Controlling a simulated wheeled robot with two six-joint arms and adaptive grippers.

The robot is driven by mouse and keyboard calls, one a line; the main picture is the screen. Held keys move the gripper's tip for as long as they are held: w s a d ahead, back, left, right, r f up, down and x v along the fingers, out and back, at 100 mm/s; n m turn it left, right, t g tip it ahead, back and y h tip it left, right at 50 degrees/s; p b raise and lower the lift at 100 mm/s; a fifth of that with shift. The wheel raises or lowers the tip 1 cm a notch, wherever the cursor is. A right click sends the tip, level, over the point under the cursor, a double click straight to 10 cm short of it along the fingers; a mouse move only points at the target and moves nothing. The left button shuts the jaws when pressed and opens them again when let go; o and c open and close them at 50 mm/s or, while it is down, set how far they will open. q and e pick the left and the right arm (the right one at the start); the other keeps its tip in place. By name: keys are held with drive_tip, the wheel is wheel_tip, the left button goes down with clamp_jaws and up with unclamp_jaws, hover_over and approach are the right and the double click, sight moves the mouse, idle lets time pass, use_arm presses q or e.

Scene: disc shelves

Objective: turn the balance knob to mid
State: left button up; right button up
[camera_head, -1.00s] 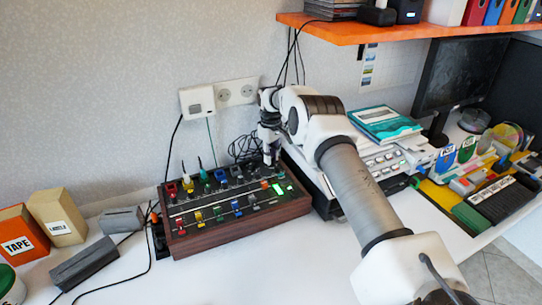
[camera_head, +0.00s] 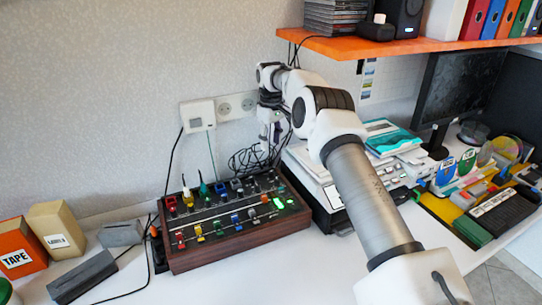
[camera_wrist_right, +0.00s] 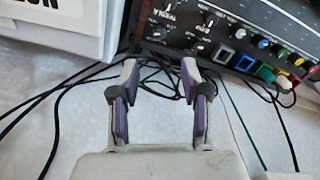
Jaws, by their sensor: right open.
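The mixer (camera_head: 232,252), a dark panel in a wooden case, stands on the white desk with several coloured knobs and sliders and lit green buttons. In the right wrist view the panel's edge (camera_wrist_right: 275,28) shows at the top right, with dark knobs (camera_wrist_right: 209,20) beside small white labels. I cannot tell which knob is the balance one. My right gripper (camera_head: 272,143) is raised above and behind the mixer's right end, apart from it. In the right wrist view the gripper (camera_wrist_right: 159,72) is open, with nothing between its fingers. My left gripper is out of view.
Black cables (camera_head: 245,158) lie behind the mixer. A white device (camera_head: 318,178) with books on it stands to the right. An orange shelf (camera_head: 400,44) hangs above. Boxes, including an orange TAPE box (camera_head: 18,250), stand at the left.

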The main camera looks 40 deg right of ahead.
drive_tip(key=shift+r, duration=0.3)
drive_tip(key=m, duration=0.5)
hover_over(271, 171)
wheel_tip(271, 171, down, 5)
drive_tip(key=shift+s+r, duration=0.1)
drive_tip(key=shift+r, duration=0.05)
wheel_tip(271, 171, down, 7)
drive_tip(key=shift+f, duration=0.2)
drive_tip(key=shift+a, duration=0.1)
clamp_jaws()
